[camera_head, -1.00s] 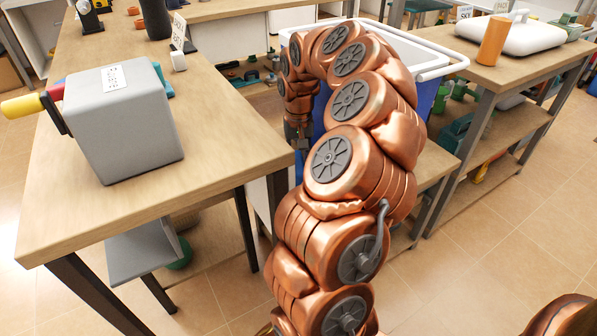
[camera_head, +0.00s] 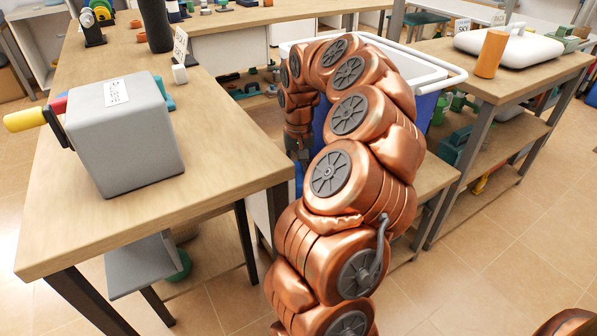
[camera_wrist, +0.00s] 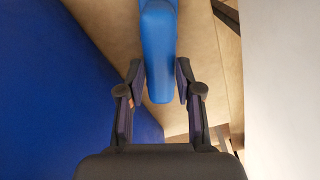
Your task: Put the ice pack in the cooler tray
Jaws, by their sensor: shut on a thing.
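The ice pack is a long, rounded blue slab (camera_wrist: 158,50) between my fingers in the wrist view. My gripper (camera_wrist: 158,95) is shut on its near end. In the head view my gripper (camera_head: 298,150) hangs low at the end of my arched arm, beside the right end of the left table. A bit of blue shows just below it, too small to be sure of. A large blue bin with a white rim (camera_head: 455,78) stands behind my arm, which hides much of it. I cannot tell whether it is the cooler. A big blue surface (camera_wrist: 60,100) fills the left of the wrist view.
A grey box with a yellow-ended handle (camera_head: 125,140) sits on the left wooden table (camera_head: 215,165). The right table holds an orange cylinder (camera_head: 491,53) and a white case (camera_head: 525,45). Shelves below hold several green things.

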